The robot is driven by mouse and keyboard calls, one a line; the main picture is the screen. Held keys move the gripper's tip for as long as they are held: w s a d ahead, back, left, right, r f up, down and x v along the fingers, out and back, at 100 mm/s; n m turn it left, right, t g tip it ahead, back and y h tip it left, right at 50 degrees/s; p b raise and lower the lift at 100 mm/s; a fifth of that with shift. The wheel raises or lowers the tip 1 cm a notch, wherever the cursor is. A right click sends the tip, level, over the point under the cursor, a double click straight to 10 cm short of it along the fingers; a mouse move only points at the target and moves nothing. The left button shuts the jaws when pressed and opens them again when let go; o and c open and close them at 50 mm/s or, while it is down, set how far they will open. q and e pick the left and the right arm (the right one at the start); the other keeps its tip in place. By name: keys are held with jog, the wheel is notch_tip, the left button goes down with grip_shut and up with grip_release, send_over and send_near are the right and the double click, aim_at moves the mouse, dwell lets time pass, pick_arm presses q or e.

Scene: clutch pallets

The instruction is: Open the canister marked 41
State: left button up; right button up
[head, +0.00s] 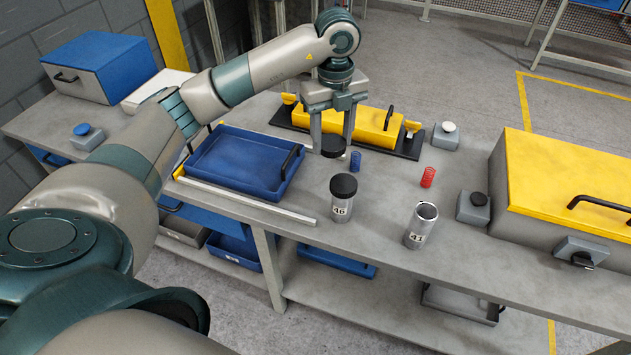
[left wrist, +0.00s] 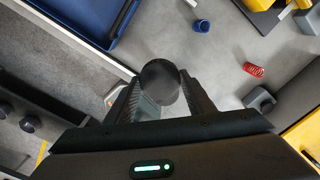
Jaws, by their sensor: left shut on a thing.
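The canister marked 41 (head: 421,228) stands upright on the bench at the front right, with its top open and no lid on it. My left gripper (head: 332,143) is shut on a round black lid (head: 333,149), held in the air over the bench, left of and behind canister 41. In the left wrist view the black lid (left wrist: 160,80) sits between the two fingers. The canister marked 46 (head: 342,209) stands upright below and nearer, with a black lid on. My right gripper is not in view.
A blue tray (head: 235,180) lies left of the canisters. A yellow-topped case (head: 570,180) and a black-button box (head: 473,208) bound the right. Bare bench surrounds canister 41.

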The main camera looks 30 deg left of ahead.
aim_at(331, 142)
pick_arm(q)
jog(key=shift+a+r, duration=0.1)
jog(key=shift+a, duration=0.05)
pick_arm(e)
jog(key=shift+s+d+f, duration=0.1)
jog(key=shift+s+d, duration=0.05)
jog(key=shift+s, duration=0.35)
pick_arm(q)
jog(key=shift+f, duration=0.6)
notch_tip(331, 142, down, 3)
jog(key=shift+s+r+p, duration=0.1)
jog(key=shift+r+p, duration=0.05)
jog(key=shift+p, duration=0.6)
notch_tip(331, 142, down, 10)
jog(key=p, duration=0.2)
jog(key=shift+r+p, duration=0.2)
jog(key=shift+p, duration=0.2)
jog(key=shift+f, duration=0.35)
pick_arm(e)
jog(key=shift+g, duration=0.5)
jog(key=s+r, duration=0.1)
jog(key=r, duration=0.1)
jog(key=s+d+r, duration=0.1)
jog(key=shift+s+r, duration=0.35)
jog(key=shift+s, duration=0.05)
